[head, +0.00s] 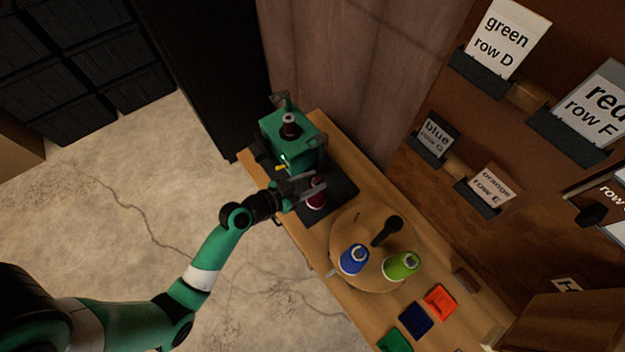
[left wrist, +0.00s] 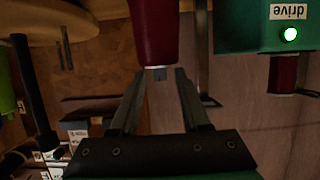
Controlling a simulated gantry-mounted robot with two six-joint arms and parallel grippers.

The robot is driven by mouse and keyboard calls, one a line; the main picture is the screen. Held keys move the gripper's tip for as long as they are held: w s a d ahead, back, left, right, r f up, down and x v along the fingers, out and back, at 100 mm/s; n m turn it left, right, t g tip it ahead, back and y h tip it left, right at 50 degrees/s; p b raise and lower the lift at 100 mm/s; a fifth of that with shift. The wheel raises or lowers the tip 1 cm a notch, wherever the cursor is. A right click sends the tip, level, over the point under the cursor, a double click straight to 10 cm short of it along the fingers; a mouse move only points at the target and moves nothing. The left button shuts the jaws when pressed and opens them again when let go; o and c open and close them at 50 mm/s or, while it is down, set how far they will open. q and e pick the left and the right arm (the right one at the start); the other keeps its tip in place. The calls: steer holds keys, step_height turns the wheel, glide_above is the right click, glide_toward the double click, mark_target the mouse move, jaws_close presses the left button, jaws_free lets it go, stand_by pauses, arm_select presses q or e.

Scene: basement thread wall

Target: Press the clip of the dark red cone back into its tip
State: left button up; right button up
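The dark red cone (head: 316,194) stands on a black mat (head: 342,186) in front of a green machine (head: 296,146). In the left wrist view the dark red cone (left wrist: 153,30) shows large, with a pale rim at its near end and a small grey piece there, perhaps the clip (left wrist: 160,74). My left gripper (head: 306,185) is at the cone in the head view. In the left wrist view my left gripper (left wrist: 165,82) has its fingers apart, with the cone's end just beyond the fingertips. I cannot tell whether they touch. My right gripper is not in view.
Another dark red spool (head: 290,125) sits on the machine, whose "drive" label (left wrist: 288,12) is beside a lit lamp (left wrist: 290,34). A round wooden stand (head: 345,221) carries a blue cone (head: 354,260), a green cone (head: 402,265) and a black post (head: 386,231). Coloured squares (head: 416,318) lie nearer.

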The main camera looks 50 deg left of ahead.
arm_select(q)
steer(key=shift+s, duration=0.1)
steer(key=v, duration=1.1)
steer(key=shift+s+p, duration=0.2)
steer(key=shift+p, duration=0.1)
steer(key=shift+r, duration=0.15)
